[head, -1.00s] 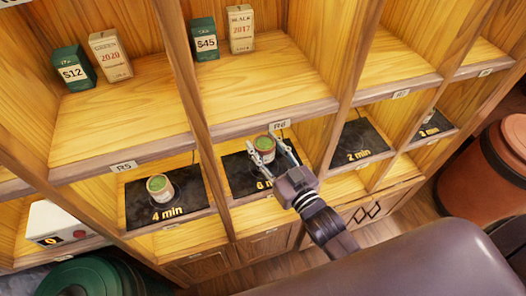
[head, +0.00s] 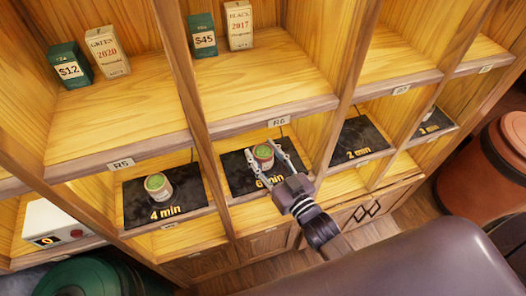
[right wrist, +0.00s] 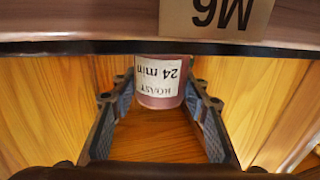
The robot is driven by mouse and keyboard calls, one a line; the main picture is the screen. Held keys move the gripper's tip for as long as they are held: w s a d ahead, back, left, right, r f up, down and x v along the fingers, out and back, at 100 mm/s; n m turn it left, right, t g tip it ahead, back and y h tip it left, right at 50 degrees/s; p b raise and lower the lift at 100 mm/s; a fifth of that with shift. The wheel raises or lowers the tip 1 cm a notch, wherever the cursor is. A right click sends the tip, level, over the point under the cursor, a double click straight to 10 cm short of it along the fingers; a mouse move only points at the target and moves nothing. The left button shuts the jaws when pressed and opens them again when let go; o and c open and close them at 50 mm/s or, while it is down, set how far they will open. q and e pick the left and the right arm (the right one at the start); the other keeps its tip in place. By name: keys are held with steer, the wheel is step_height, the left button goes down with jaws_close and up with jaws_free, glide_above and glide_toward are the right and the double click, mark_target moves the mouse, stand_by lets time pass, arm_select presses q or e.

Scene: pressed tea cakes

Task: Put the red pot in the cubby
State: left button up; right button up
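The red pot (head: 264,155) has a green top and stands in the cubby over the black "6 min" mat (head: 236,183). I cannot tell whether it touches the mat. In the right wrist view the pot (right wrist: 158,92) shows its reddish side and an upside-down white "ROAST 24 min" label. My right gripper (head: 263,158) reaches in from the front, with one finger on each side of the pot. In the right wrist view its fingertips (right wrist: 160,88) close against both sides of the pot. My left gripper is not in view.
Another green-topped pot (head: 158,187) stands on the "4 min" mat (head: 193,196). The "2 min" mat (head: 356,138) is bare. Wooden dividers and the R6 shelf edge (head: 300,110) frame the cubby. Tea boxes (head: 240,27) stand on the upper shelf.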

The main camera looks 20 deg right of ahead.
steer(key=o, duration=0.3)
steer(key=shift+r, duration=0.15)
steer(key=shift+r+p, duration=0.35)
steer(key=shift+r, duration=0.1)
steer(key=shift+b+v, duration=0.7)
steer(key=shift+v, duration=5.3)
